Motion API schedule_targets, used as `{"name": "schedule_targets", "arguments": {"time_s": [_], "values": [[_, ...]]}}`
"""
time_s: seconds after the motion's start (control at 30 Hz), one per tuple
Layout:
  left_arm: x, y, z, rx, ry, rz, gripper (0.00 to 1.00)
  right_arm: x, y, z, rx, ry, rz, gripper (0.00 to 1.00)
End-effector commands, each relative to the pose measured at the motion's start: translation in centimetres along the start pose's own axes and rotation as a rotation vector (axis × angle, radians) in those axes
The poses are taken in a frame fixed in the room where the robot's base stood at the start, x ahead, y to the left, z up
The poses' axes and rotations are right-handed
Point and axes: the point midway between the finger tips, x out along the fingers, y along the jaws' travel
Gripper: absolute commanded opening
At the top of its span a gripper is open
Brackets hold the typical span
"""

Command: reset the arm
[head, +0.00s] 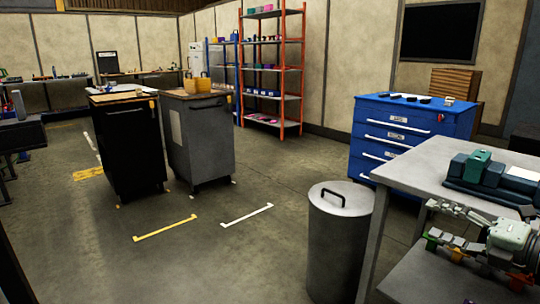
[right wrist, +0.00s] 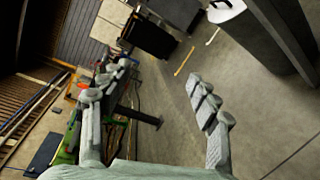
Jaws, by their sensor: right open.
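My right gripper (head: 430,222) is at the lower right of the head view, in front of the grey worktable (head: 440,162). Its two fingers point left and stand apart with nothing between them. In the right wrist view the open fingers (right wrist: 156,74) reach up from the bottom, with floor and workshop things behind the gap. My right arm's pale wrist shows at the right edge of the head view. My left gripper is in neither view.
A lidded grey bin (head: 340,245) stands beside the worktable. A green and dark machine (head: 492,175) sits on the tabletop. A blue drawer cabinet (head: 405,130) stands behind. Black (head: 128,150) and grey (head: 200,140) cabinets stand left. The middle floor is clear.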

Motion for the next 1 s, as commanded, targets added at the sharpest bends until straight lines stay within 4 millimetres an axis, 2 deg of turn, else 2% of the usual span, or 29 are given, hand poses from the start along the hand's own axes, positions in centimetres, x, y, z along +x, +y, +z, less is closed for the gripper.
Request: {"name": "schedule_targets", "arguments": {"time_s": [0.03, 0.13, 0.23, 0.3, 0.37, 0.4, 0.47, 0.5, 0.63, 0.7, 0.8, 0.9, 1.0], "values": [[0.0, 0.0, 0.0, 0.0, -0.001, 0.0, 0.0, -0.3, -3.2, 0.4, 0.171, -0.139, 0.009, 0.61], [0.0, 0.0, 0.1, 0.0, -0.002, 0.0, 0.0, -1.8, -10.4, 0.5, 0.486, -0.406, -0.022, 0.61], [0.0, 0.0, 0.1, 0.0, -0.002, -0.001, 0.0, -3.7, -17.3, -1.7, 0.755, -0.619, -0.092, 0.61], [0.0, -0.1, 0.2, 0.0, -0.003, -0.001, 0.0, -5.0, -21.7, -4.5, 0.921, -0.741, -0.156, 0.61], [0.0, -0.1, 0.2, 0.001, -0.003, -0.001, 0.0, -6.1, -25.1, -7.4, 1.054, -0.833, -0.219, 0.61], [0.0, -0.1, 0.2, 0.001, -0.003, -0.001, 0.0, -6.7, -27.1, -9.7, 1.138, -0.889, -0.266, 0.61], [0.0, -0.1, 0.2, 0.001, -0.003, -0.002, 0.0, -7.6, -29.7, -13.4, 1.258, -0.965, -0.339, 0.61], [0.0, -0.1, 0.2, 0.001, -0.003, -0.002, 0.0, -8.1, -31.1, -16.0, 1.334, -1.01, -0.391, 0.61], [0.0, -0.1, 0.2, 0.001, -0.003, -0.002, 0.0, -9.5, -34.1, -24.8, 1.553, -1.125, -0.568, 0.61], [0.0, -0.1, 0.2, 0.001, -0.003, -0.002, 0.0, -9.9, -34.8, -28.9, 1.643, -1.165, -0.658, 0.61], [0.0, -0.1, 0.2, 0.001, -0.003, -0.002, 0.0, -10.4, -35.0, -33.5, 1.736, -1.203, -0.762, 0.61], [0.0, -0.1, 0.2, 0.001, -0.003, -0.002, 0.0, -10.6, -34.9, -35.8, 1.779, -1.219, -0.818, 0.61], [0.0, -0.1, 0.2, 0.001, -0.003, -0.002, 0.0, -10.6, -34.9, -35.8, 1.779, -1.219, -0.818, 0.61]]}}
